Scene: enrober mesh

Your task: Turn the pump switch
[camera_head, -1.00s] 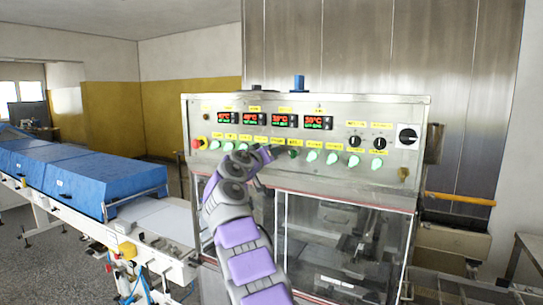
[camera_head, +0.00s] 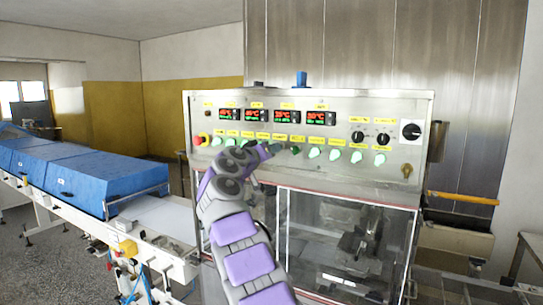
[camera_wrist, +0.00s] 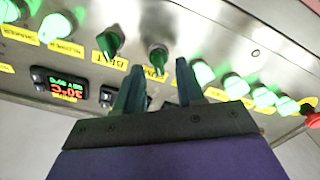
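The control panel (camera_head: 400,105) carries a row of rotary switches under yellow labels. In the wrist view a dark green, unlit switch knob (camera_wrist: 157,57) sits in the gap between my gripper's fingertips (camera_wrist: 159,66), with a visible gap on both sides. I cannot read its label (camera_wrist: 154,74) surely. A second dark, unlit switch (camera_wrist: 110,42) is just left of the fingers in that view. My gripper (camera_head: 274,150) is open and close in front of the panel in the head view, where it hides part of the switch row.
Several lit green switches (camera_head: 357,157) flank the dark ones. A red emergency button (camera_head: 197,140) is at the panel's left end. Temperature displays (camera_head: 286,117) sit above the row. A glass-fronted cabinet (camera_head: 340,235) is below. A conveyor with blue covers (camera_head: 105,180) stands left.

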